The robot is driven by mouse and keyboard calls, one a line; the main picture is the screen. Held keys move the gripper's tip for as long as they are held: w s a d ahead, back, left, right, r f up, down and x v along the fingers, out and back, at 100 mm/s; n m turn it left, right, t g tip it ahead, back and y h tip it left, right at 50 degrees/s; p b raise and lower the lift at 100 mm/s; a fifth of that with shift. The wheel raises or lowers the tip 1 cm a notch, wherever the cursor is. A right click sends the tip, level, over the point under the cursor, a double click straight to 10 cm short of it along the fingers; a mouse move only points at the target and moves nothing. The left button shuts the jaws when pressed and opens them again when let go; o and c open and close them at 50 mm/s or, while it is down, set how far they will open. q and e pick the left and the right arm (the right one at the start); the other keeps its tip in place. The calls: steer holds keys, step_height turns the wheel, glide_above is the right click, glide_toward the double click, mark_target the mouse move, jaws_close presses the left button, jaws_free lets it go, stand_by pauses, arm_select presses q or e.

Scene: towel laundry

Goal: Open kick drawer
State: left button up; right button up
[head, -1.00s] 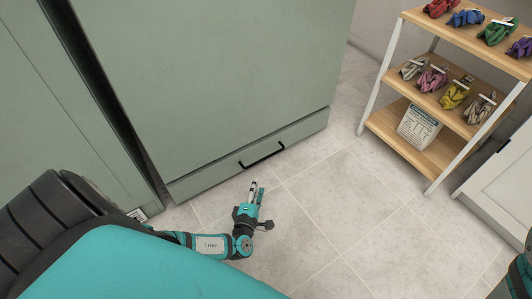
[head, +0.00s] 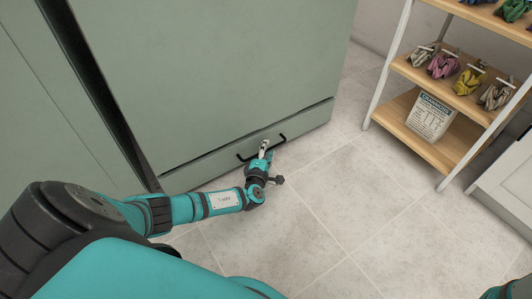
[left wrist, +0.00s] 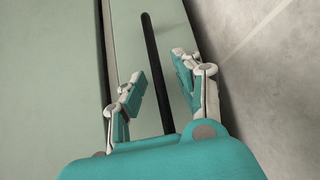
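The kick drawer (head: 314,120) is a low, pale green panel at the foot of the large green cabinet, and it looks closed. Its black bar handle (head: 246,157) runs along its front. In the left wrist view the handle (left wrist: 150,45) runs lengthwise between the two fingers. My left gripper (head: 266,149) is at the middle of the handle. In the left wrist view the left gripper (left wrist: 158,78) is open, with fingers on either side of the bar and gaps showing. The right gripper is not visible; only a bit of teal shows at the lower right edge.
A wooden shelf unit (head: 408,111) with white posts stands at the right, holding several coloured folded cloths (head: 466,82) and a printed box (head: 430,118). A white cabinet (head: 505,183) stands at the far right. The tiled floor (head: 330,215) before the drawer is clear.

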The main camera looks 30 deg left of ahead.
arm_select(q)
jaws_close()
stand_by(0.4)
